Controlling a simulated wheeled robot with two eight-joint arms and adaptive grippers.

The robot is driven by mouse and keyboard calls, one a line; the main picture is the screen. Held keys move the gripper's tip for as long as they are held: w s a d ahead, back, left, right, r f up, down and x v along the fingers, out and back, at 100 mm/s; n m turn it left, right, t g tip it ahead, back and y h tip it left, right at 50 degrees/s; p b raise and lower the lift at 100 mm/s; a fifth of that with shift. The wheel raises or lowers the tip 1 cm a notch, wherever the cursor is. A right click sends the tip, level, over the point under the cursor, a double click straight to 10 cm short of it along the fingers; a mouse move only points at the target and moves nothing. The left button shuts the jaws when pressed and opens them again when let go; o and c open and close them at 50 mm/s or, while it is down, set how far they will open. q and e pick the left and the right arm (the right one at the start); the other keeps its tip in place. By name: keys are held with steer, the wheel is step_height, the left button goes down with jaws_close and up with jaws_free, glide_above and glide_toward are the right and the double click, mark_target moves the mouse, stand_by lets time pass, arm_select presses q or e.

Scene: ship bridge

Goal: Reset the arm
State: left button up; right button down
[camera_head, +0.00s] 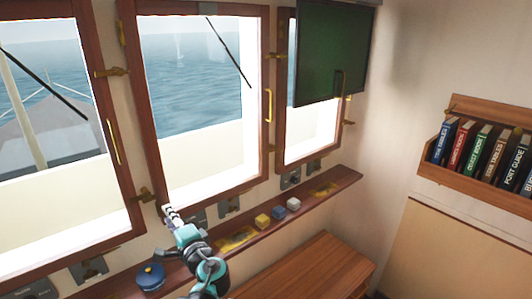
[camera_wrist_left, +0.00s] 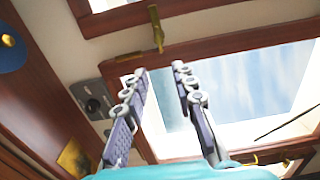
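My left arm rises from the bottom of the head view, and its gripper (camera_head: 170,212) is in front of the lower frame of the middle window (camera_head: 205,110). In the left wrist view the two fingers of the left gripper (camera_wrist_left: 162,85) stand apart with nothing between them; the window shows behind them. My right gripper is in neither view.
A narrow wooden ledge (camera_head: 331,186) under the windows holds a blue round object (camera_head: 150,277), a yellow block (camera_head: 262,220), a blue block (camera_head: 278,212) and a white block (camera_head: 293,204). A dark screen (camera_head: 333,55) hangs upper right. A bookshelf (camera_head: 470,181) is on the right wall. A wooden surface (camera_head: 310,268) lies below.

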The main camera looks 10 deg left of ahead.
arm_select(q)
steer(key=s+d+f+n+g+h+b, duration=0.25)
steer(key=s+d+f+n+h, duration=0.25)
steer(key=s+d+f+h, duration=0.45)
steer(key=s+d+f+n+g+h, duration=0.1)
steer(key=s+d+f+h, duration=0.1)
steer(key=s+d+f, duration=0.2)
steer(key=s+d+f+n+g+h, duration=0.1)
steer(key=s+d+f+h, duration=0.1)
steer(key=s+d+f, duration=0.2)
steer(key=d, duration=0.3)
steer(key=shift+s+d+n, duration=0.15)
steer(key=shift+d+n, duration=0.2)
steer(key=shift+n, duration=0.05)
steer(key=shift+h, duration=0.25)
